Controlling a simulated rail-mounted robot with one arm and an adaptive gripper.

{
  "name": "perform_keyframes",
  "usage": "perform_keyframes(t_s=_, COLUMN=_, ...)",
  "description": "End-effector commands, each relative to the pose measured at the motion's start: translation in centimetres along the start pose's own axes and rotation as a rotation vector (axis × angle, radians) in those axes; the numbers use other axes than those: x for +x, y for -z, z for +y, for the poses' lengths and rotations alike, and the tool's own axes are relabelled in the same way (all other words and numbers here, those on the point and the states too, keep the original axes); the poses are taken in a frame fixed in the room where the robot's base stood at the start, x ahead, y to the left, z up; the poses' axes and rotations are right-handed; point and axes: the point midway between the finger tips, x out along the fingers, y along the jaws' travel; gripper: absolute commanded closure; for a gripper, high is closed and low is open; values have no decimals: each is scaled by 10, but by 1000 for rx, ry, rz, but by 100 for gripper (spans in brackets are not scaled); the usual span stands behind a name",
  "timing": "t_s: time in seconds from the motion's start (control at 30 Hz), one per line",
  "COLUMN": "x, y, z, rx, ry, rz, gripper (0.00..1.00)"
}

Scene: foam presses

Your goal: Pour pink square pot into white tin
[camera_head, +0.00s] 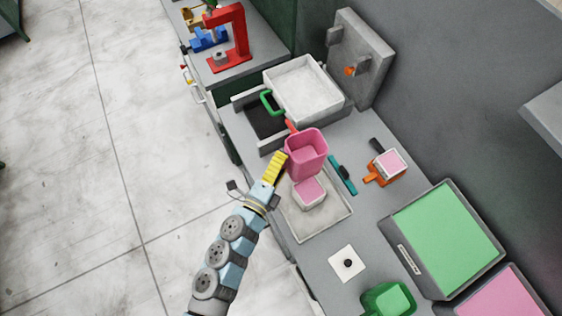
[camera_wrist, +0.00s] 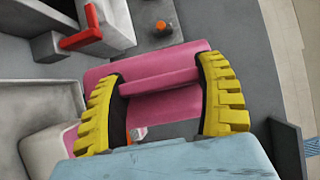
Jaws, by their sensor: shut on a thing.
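The pink square pot (camera_head: 306,152) is held above the work surface by my gripper (camera_head: 282,158). The yellow fingers are shut on its pink handle; the pot (camera_wrist: 160,105) and gripper (camera_wrist: 162,88) also show in the wrist view. In the head view the pot's mouth faces up toward the camera, and any exact tilt is hard to tell. Its inside looks pink; I cannot tell whether it holds anything. A small white tin (camera_head: 310,205) with a pink top layer sits in a shallow pale tray (camera_head: 325,230), just below the pot in the picture and partly hidden by it.
Another white tin with pink inside (camera_head: 391,164) sits by an orange holder (camera_head: 370,179). A large white basin (camera_head: 308,92) and a grey press (camera_head: 360,60) stand behind. A teal tool (camera_head: 342,175) lies beside the tray. A green pot (camera_head: 388,299) and green panel (camera_head: 450,240) are front right.

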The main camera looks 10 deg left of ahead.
Motion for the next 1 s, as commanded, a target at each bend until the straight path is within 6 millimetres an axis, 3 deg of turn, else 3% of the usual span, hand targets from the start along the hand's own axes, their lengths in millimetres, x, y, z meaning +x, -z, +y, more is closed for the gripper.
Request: perform_keyframes(t_s=1.0, x=2, y=-2, z=3, rx=54, ry=42, rz=0, gripper=68)
